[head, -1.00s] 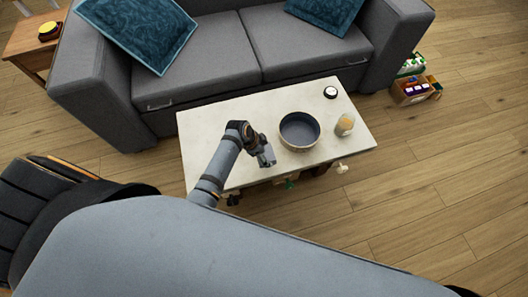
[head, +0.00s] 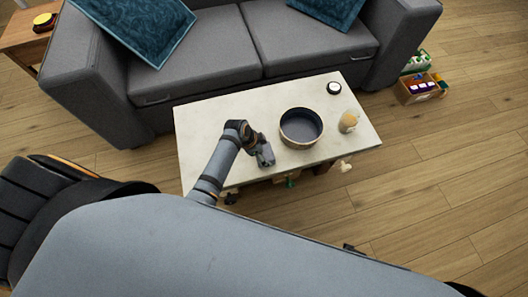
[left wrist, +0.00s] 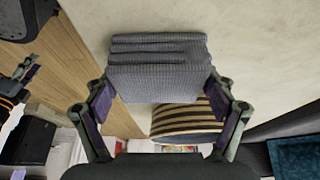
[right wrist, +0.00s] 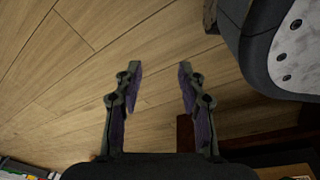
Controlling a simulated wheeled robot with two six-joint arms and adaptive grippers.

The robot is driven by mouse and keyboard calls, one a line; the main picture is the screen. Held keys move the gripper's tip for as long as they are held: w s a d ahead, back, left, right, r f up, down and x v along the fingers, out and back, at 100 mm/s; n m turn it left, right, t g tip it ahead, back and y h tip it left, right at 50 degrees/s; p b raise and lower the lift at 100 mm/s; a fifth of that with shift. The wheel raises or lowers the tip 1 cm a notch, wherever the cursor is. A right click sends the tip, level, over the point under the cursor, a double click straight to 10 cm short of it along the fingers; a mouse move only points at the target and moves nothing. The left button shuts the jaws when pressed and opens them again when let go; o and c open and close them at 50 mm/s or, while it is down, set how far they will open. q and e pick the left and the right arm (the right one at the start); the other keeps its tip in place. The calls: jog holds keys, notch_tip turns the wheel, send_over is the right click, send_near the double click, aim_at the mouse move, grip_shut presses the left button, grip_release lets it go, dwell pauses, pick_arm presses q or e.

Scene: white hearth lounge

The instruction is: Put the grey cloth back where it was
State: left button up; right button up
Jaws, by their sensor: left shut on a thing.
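The grey cloth (left wrist: 160,70) is a folded, ribbed bundle between the fingers of my left gripper (left wrist: 165,100) in the left wrist view. The gripper is shut on it. In the head view my left gripper (head: 266,158) is over the front part of the pale coffee table (head: 215,130), left of the round bowl (head: 301,141). I cannot tell whether the cloth touches the tabletop. The bowl's striped side (left wrist: 185,122) shows beside the cloth in the left wrist view. My right gripper (right wrist: 159,85) is open and empty over the wooden floor.
A jar (head: 348,121) and a small round dark-rimmed item (head: 334,88) stand on the table right of the bowl. The table's left part is bare. A grey sofa (head: 200,65) stands behind it. A filled wooden crate (head: 418,94) is on the floor at right.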

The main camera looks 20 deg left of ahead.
pick_arm(q)
jog(key=o, duration=1)
jog(key=shift+f, duration=0.1)
jog(key=shift+r, duration=0.2)
jog(key=p+v, duration=0.3)
jog(key=v, duration=0.9)
jog(key=shift+p, duration=0.35)
pick_arm(e)
jog(key=s, duration=0.6)
jog(key=shift+s+f, duration=0.15)
jog(key=shift+f, duration=0.15)
pick_arm(q)
jog(key=shift+w, duration=0.1)
pick_arm(e)
jog(key=shift+d, duration=0.1)
